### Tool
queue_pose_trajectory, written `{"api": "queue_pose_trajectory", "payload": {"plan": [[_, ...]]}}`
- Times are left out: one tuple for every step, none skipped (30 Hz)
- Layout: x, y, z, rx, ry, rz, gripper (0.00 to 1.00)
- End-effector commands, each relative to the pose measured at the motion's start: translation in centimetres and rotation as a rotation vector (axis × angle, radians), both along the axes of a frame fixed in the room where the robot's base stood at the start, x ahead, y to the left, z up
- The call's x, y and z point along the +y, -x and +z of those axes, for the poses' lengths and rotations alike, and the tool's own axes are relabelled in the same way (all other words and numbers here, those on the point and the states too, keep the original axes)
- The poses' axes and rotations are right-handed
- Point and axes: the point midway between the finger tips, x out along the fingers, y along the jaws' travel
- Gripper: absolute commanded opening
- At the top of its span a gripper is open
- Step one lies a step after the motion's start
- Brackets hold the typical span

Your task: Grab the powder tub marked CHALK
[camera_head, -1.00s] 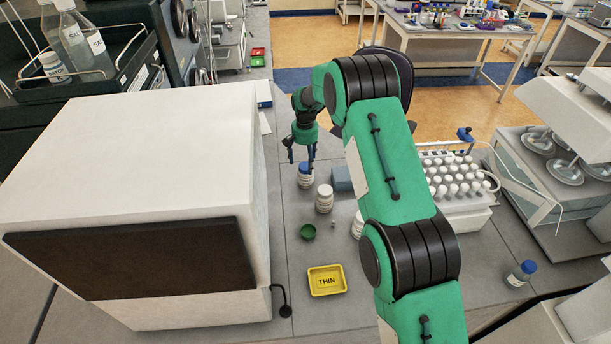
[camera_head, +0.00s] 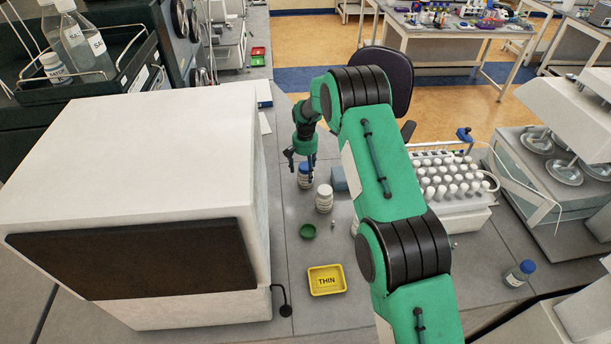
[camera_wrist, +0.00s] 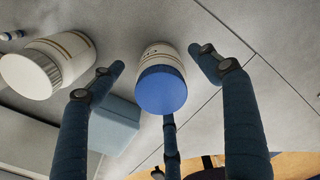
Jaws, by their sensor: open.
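A white tub with a blue lid (camera_wrist: 162,88) stands on the grey bench in the wrist view. Its label is turned mostly away and I cannot read a full word. In the head view this tub (camera_head: 305,181) is partly hidden by my fingers. My gripper (camera_head: 302,170) is open, with its fingers spread around the blue lid; I cannot tell whether any touches it. A white-lidded tub (camera_head: 324,198) stands just beside it, and shows at the left of the wrist view (camera_wrist: 66,62). Its label is not readable either.
A blue-grey block (camera_head: 339,179) sits close to the tubs. A green dish (camera_head: 308,231) and a yellow tray marked THIN (camera_head: 327,291) lie nearer. A large white box-shaped machine (camera_head: 130,160) flanks the left; a rack of white-capped vials (camera_head: 455,215) stands right.

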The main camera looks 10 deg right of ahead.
Motion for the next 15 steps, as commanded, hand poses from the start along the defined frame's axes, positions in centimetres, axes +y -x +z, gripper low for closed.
{"api": "queue_pose_trajectory", "payload": {"plan": [[0.0,0.1,-0.6,0.003,0.0,0.0,0.76],[-0.1,0.0,-0.8,0.003,0.0,0.0,0.76],[-0.1,0.0,-1.2,0.002,0.0,0.0,0.76],[-0.1,-0.1,-1.4,0.001,0.0,0.0,0.76],[-0.1,-0.1,-1.7,0.001,0.0,0.0,0.76],[-0.1,-0.1,-2.2,0.001,0.0,0.0,0.76],[-0.1,-0.1,-2.5,0.001,0.001,0.0,0.76],[-0.1,-0.1,-2.8,0.001,0.001,0.0,0.76],[-0.1,-0.1,-3.1,0.001,0.0,0.0,0.76],[-0.1,-0.1,-3.4,0.001,0.0,0.0,0.76],[-0.1,-0.1,-3.6,0.001,0.0,0.0,0.76],[-0.1,-0.1,-3.8,0.001,0.0,0.0,0.76],[-0.1,-0.1,-3.9,0.0,0.0,0.0,0.76],[-0.1,-0.1,-4.0,0.0,0.0,0.0,0.76],[-0.1,-0.1,-4.0,0.0,0.0,0.0,0.76]]}}
